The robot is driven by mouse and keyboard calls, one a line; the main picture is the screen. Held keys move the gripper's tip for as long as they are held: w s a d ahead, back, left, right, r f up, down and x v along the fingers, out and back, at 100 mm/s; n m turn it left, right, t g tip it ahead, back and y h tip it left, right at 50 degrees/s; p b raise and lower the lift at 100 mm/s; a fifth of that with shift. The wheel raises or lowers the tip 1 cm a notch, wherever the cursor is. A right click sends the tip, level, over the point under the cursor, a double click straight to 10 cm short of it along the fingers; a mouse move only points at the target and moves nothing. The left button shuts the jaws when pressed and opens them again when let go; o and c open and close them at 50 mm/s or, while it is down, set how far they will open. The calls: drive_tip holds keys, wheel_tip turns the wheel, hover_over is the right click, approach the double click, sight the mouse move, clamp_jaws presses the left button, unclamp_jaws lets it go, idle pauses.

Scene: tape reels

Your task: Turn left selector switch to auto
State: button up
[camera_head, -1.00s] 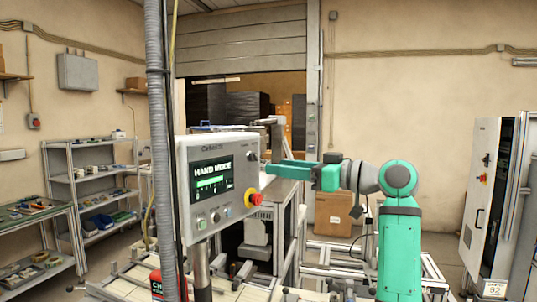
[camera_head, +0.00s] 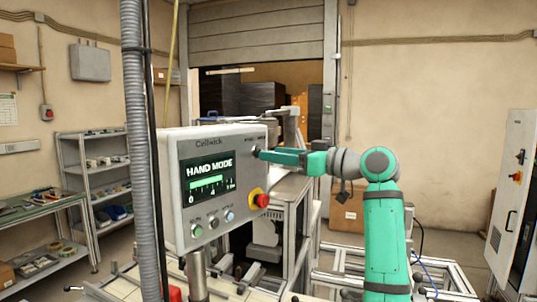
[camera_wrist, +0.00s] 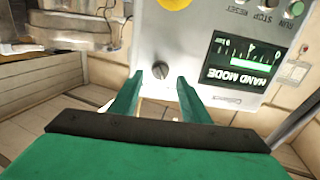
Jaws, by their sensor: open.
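The grey control panel (camera_head: 235,180) has a lit screen (camera_head: 208,176) reading HAND MODE. In the wrist view the panel (camera_wrist: 225,20) appears upside down. One dark round selector knob (camera_wrist: 161,70) shows there, between and just beyond the two green fingertips. I cannot tell whether it is the left selector; the right-hand finger covers part of the panel beside it. My gripper (camera_head: 263,155) is at the panel's upper right corner, fingers pointing at its face. In the wrist view my gripper (camera_wrist: 159,82) is open and empty; contact with the knob cannot be told.
A red emergency stop (camera_head: 261,200) on a yellow base sits below my gripper on the panel. Several push buttons (camera_head: 212,223) line the panel's lower edge. A grey corrugated hose (camera_head: 142,150) hangs left of the panel. A white cabinet (camera_head: 510,200) stands at the far right.

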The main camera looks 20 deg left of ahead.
drive_tip(key=x, duration=0.3)
drive_tip(key=shift+a, duration=0.3)
drive_tip(key=c, duration=1.1)
drive_tip(key=shift+o, duration=0.2)
